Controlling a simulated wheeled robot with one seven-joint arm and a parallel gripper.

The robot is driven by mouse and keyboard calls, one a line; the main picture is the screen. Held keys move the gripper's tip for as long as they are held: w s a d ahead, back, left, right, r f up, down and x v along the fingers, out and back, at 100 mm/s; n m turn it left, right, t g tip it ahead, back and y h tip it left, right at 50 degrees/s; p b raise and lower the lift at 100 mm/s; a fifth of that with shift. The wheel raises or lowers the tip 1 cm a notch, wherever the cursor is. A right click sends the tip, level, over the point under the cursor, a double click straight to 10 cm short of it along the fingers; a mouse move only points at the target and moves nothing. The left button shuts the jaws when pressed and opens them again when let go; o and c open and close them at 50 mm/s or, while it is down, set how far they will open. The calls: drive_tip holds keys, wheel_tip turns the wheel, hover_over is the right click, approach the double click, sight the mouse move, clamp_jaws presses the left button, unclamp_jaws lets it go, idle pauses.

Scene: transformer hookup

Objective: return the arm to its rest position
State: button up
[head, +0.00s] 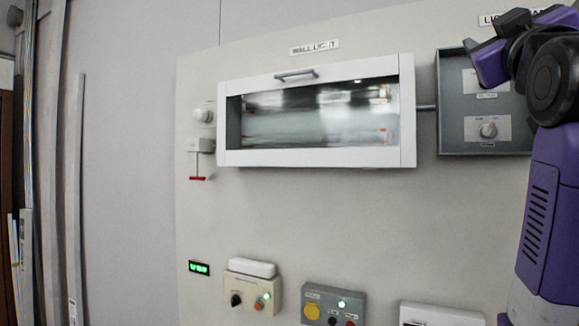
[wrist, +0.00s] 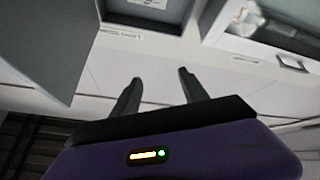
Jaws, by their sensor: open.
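My arm, purple and black, rises along the right side of the head view and bends over in front of the grey box. My gripper (wrist: 157,82) shows in the wrist view as two dark fingers, spread apart with nothing between them. Its fingertips point towards a pale panel surface, and no object touches them. In the head view the fingers cannot be made out.
A white glass-fronted cabinet (head: 407,110) is on the wall panel (head: 330,220). Control boxes (head: 253,290) (head: 334,303) line the bottom. The panel's middle is clear.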

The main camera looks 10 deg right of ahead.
drive_tip(key=w+a+f+n+t+y, duration=0.1)
drive_tip(key=w+a+f+y, duration=0.1)
drive_tip(key=f, duration=1)
drive_tip(key=w+a+f+t+y, duration=0.1)
drive_tip(key=w+a+f+y, duration=0.15)
drive_tip(key=f, duration=0.85)
drive_tip(key=s+a+f+y, duration=0.2)
drive_tip(key=s+a+f, duration=0.1)
drive_tip(key=f, duration=0.8)
drive_tip(key=s+a+f+y, duration=0.2)
drive_tip(key=s+a+f, duration=0.1)
drive_tip(key=f, duration=0.7)
drive_tip(key=s+a+f+g+y, duration=0.1)
drive_tip(key=s+a+f+g, duration=0.1)
drive_tip(key=s+f, duration=0.8)
drive_tip(key=s+a+f+g+y+b, duration=0.1)
drive_tip(key=s+a+f+g, duration=0.2)
drive_tip(key=s+f, duration=0.8)
drive_tip(key=s+a+f+g+y+b, duration=0.1)
drive_tip(key=s+a+f+g, duration=0.1)
drive_tip(key=s+f, duration=0.8)
drive_tip(key=s+g, duration=0.1)
drive_tip(key=s, duration=0.4)
drive_tip(key=shift+a+f+m+g, duration=0.2)
drive_tip(key=shift+a+m+g, duration=0.1)
drive_tip(key=shift+a+g, duration=0.1)
drive_tip(key=shift+w+y, duration=0.2)
drive_tip(key=shift+y, duration=0.05)
